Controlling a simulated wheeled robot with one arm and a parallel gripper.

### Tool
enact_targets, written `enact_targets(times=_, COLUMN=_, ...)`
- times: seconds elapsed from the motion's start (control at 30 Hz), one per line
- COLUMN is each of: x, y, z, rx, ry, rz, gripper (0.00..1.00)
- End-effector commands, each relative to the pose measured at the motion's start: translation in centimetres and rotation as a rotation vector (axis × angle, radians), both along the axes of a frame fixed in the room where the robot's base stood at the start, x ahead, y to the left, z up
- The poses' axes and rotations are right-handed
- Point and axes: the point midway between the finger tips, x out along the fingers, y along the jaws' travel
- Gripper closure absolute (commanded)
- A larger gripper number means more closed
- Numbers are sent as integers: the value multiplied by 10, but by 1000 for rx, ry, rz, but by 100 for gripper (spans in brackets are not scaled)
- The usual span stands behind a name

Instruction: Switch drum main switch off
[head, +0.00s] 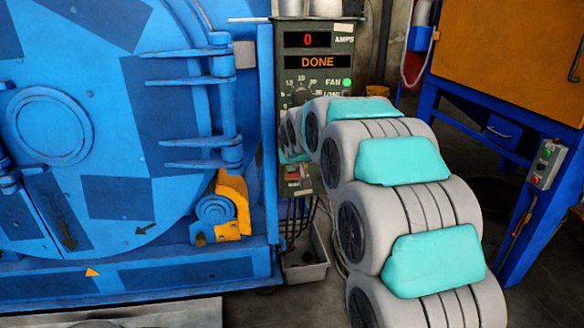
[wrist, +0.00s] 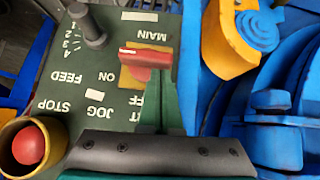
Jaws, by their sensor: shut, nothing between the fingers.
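The main switch (wrist: 146,57) has a red handle on a yellow plate, in the upside-down wrist view. Its handle lies roughly level across the picture, beside the labels MAIN and ON; the OFF label is partly covered. My gripper (wrist: 160,78) is shut and empty, its dark green fingers reaching up to the switch's right part. I cannot tell whether they touch the handle. In the head view the switch (head: 298,170) shows small and red, low on the control panel (head: 290,75). My gripper is hidden there behind my arm.
The panel's display (head: 310,62) reads DONE, with 0 amps above. In the wrist view, a red stop button (wrist: 30,145) in a yellow collar and a feed knob (wrist: 90,32) flank the switch. The blue drum blaster (head: 120,130) stands left of the panel; an orange-and-blue cabinet (head: 510,60) stands right.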

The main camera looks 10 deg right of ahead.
Motion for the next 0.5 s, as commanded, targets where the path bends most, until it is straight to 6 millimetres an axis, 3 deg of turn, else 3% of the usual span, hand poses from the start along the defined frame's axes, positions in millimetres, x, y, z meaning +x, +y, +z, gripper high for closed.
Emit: enact_targets(times=0.5, x=0, y=2, z=-3, rx=-78, ry=1, rz=-1, gripper=100)
